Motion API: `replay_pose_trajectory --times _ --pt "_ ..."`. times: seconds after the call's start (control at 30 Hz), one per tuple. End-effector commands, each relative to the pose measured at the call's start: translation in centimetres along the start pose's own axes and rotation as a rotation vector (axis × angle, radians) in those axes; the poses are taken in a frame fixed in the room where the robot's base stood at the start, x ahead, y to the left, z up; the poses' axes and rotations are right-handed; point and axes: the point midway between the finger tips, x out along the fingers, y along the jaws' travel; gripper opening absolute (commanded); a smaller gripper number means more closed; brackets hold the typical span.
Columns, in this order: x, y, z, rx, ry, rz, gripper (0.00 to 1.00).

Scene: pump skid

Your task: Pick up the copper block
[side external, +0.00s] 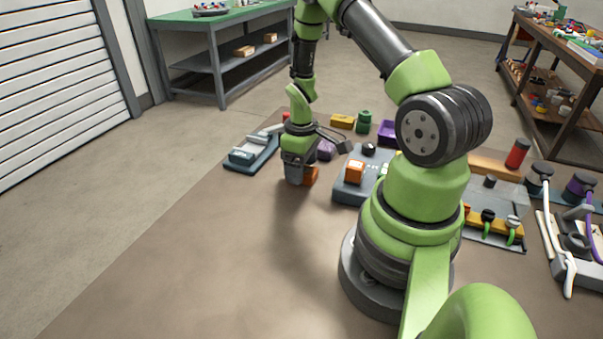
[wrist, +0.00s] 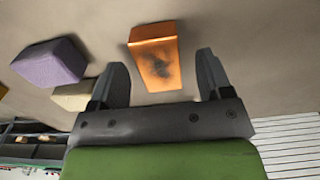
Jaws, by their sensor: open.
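The copper block (wrist: 155,58) is an orange-brown box on the brown work surface. In the wrist view it lies ahead of my gripper (wrist: 162,78), between the lines of the two dark fingers, with no finger visibly touching it. My gripper's fingers are spread wide apart with nothing held. In the side view my gripper (side external: 296,178) points down low over the surface, and the copper block (side external: 311,176) shows just to its right, partly hidden behind it.
A purple block (wrist: 50,63) and a beige block (wrist: 75,95) lie left of the copper block in the wrist view. In the side view a grey box with an orange button (side external: 355,172) stands close to the right. The surface in front is clear.

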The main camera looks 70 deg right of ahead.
Motion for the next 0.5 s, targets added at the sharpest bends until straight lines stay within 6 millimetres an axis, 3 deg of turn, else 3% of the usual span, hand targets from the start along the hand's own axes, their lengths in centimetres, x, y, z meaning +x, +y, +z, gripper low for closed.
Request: replay_pose_trajectory --times 0.1,0.33,0.5 --pt "0.91 0.0 0.01 0.001 0.0 0.0 0.72" --pt "0.99 0.03 -0.02 0.001 0.002 0.001 0.72" --pt "0.98 0.02 -0.01 0.0 0.001 0.001 0.36"
